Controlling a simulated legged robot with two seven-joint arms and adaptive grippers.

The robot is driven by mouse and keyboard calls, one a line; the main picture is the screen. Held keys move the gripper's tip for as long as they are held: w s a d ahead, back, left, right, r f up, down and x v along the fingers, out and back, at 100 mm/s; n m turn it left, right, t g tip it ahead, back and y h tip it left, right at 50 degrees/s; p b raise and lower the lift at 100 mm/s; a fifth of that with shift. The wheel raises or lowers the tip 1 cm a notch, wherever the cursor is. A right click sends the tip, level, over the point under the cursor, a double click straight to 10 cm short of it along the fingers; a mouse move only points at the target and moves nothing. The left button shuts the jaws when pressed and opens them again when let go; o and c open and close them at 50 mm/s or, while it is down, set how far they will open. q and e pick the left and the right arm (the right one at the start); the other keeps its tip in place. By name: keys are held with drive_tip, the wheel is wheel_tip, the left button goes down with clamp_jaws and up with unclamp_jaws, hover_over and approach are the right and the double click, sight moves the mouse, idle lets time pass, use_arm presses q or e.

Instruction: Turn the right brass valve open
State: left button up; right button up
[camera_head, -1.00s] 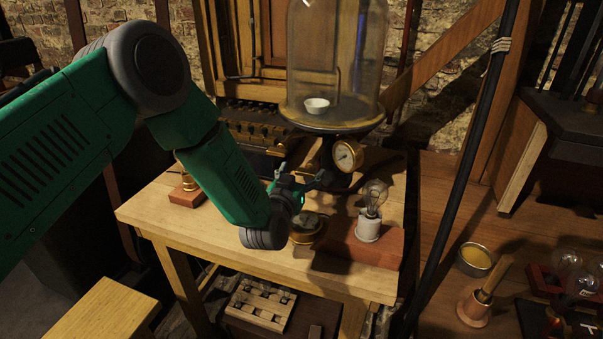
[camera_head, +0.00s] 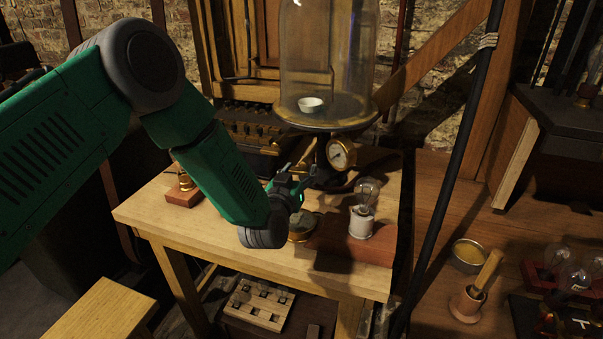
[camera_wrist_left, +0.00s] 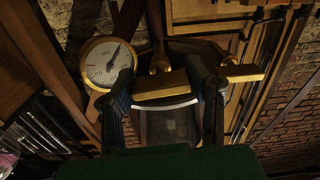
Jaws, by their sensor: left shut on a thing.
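My left gripper (camera_head: 299,178) is at the pump's base under the glass bell jar (camera_head: 326,60), just left of the round brass gauge (camera_head: 341,154). In the left wrist view its two dark fingers (camera_wrist_left: 160,82) stand either side of a brass valve handle (camera_wrist_left: 160,86), the one nearer the gauge (camera_wrist_left: 105,63), and are shut on it. A second brass handle (camera_wrist_left: 243,73) shows outside the fingers, to the right in that view. The arm and gripper hide the valves in the head view. My right gripper is not in view.
A bulb on a white socket (camera_head: 362,222) stands on a red-brown block right of the gripper. A round brass item (camera_head: 300,232) sits close below the gripper. A dark pole (camera_head: 448,190) rises at the right.

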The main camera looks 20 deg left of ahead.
use_arm(q)
drive_tip(key=n+b, duration=0.1)
drive_tip(key=n, duration=0.2)
drive_tip(key=shift+a, duration=0.15)
drive_tip(key=n+b, duration=0.2)
drive_tip(key=n, duration=0.3)
drive_tip(key=n+b, duration=0.3)
drive_tip(key=n, duration=0.1)
drive_tip(key=shift+f, duration=0.15)
drive_tip(key=n+b, duration=0.2)
drive_tip(key=n, duration=0.2)
drive_tip(key=shift+n, duration=0.3)
drive_tip(key=shift+b, duration=0.4)
drive_tip(key=shift+s+f, duration=0.1)
drive_tip(key=o, duration=1.2)
drive_tip(key=shift+a, duration=0.1)
